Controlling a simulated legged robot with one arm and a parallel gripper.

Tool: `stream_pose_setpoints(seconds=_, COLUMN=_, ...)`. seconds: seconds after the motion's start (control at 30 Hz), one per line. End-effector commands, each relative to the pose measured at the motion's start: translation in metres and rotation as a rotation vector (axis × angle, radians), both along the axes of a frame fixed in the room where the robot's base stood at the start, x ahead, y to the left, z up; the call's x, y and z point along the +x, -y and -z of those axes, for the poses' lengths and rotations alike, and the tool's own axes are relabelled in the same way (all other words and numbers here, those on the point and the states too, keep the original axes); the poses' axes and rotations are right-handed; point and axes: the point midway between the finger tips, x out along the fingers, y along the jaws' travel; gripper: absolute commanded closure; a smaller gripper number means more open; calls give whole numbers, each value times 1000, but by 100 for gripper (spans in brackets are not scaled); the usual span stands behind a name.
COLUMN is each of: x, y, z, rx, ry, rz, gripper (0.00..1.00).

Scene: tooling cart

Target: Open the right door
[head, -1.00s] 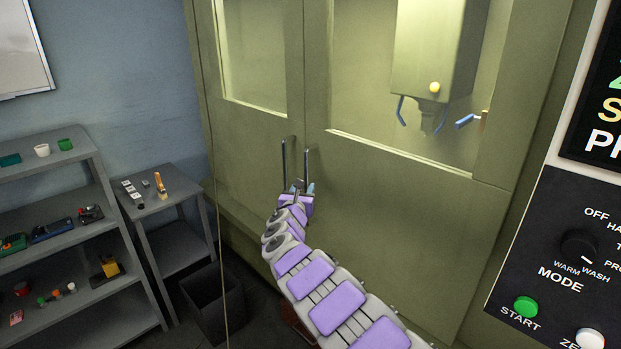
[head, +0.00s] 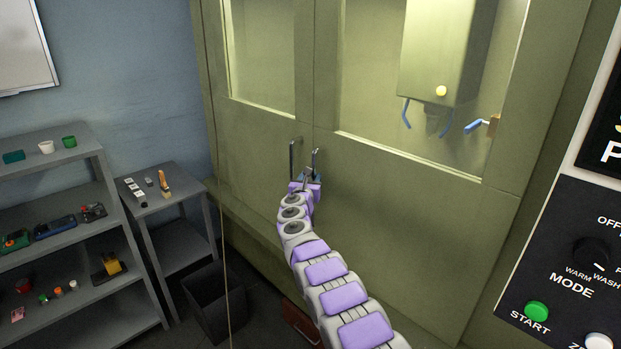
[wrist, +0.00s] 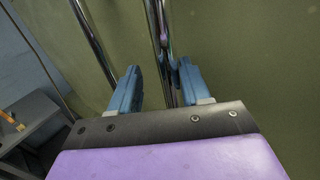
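The right door (head: 400,215) of the green cabinet has a large window and looks shut against the left door (head: 258,130). Its vertical metal handle (head: 316,159) stands near the seam, beside the left door's handle (head: 293,160). My gripper (head: 308,176) is at the lower part of the right handle. In the wrist view, the blue fingers (wrist: 157,88) are apart, with the right handle (wrist: 158,40) running between them. I see a gap beside the left finger; contact with the right finger is unclear. The left handle (wrist: 92,40) passes outside the left finger.
A control panel (head: 560,260) with a mode knob and buttons is at the right. A grey shelf unit (head: 75,215), a small table (head: 150,205) and a dark bin (head: 213,300) stand at the left. A thin cord (head: 222,200) hangs before the cabinet.

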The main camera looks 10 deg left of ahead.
Motion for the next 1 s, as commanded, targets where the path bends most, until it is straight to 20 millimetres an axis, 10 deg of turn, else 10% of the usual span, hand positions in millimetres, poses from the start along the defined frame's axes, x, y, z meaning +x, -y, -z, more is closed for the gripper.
stream_pose_setpoints(seconds=0.47, x=4, y=0, z=-1, rx=-6, ry=4, rz=-3, gripper=60)
stream_pose_setpoints(seconds=1.0, x=3, y=-2, z=-1, rx=-5, ry=3, rz=-7, gripper=100)
